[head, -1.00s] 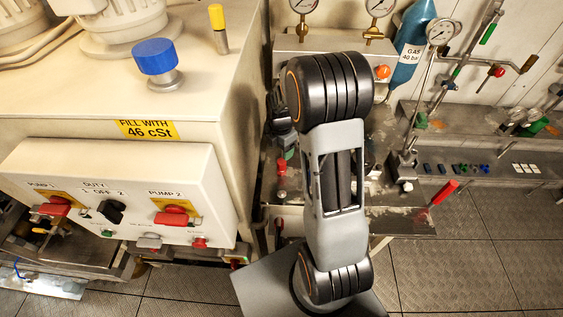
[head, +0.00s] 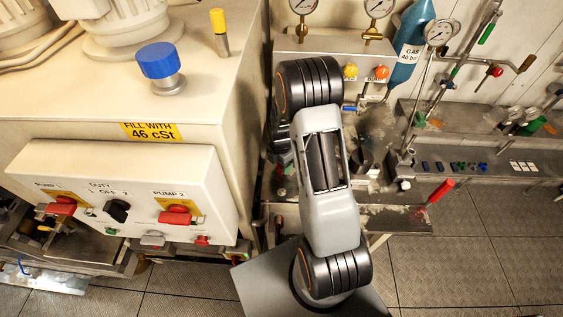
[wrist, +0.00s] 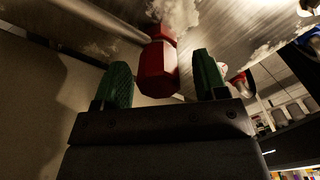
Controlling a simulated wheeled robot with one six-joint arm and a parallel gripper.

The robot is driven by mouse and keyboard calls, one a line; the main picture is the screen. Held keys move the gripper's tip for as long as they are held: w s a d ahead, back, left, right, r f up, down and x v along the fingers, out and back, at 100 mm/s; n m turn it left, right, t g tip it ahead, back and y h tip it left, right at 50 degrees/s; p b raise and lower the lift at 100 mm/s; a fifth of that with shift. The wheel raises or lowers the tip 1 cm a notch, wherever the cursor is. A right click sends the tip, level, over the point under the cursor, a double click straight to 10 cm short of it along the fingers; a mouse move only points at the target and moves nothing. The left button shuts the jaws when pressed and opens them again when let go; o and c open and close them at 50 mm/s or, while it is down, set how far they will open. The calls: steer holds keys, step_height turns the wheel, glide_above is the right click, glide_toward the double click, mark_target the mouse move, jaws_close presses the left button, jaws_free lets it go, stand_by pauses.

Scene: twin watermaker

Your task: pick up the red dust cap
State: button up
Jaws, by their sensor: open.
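The red dust cap (wrist: 158,68), a hexagonal red piece, shows in the wrist view. It sits at the end of a fitting under a pale, worn metal surface. My gripper (wrist: 162,62) is open, with a green finger on each side of the cap in the picture. A gap shows between the cap and each finger, so neither appears to touch it. I cannot tell how deep the cap lies between them. In the head view my arm covers the gripper, and I cannot make out the cap there with certainty.
A pale pipe (wrist: 100,20) runs close to the left of the cap. In the head view, the cream cabinet with its pump control box (head: 125,195) stands left of my arm. A red-handled lever (head: 441,190) and a blue gas bottle (head: 412,45) are to the right.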

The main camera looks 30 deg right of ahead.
steer(key=shift+c, duration=0.3)
steer(key=c, duration=1.1)
steer(key=shift+r, duration=0.1)
steer(key=shift+w+r, duration=0.1)
steer(key=shift+r, duration=0.45)
steer(key=shift+s+d+r+b, duration=0.45)
steer(key=shift+s+r, duration=1.5)
steer(key=shift+s, duration=0.4)
steer(key=shift+s+d+r+b, duration=0.4)
steer(key=shift+s+r+b, duration=0.1)
steer(key=shift+s+r, duration=1.65)
steer(key=shift+s+d+r+b, duration=0.45)
steer(key=shift+s+r, duration=1.35)
steer(key=shift+s, duration=0.7)
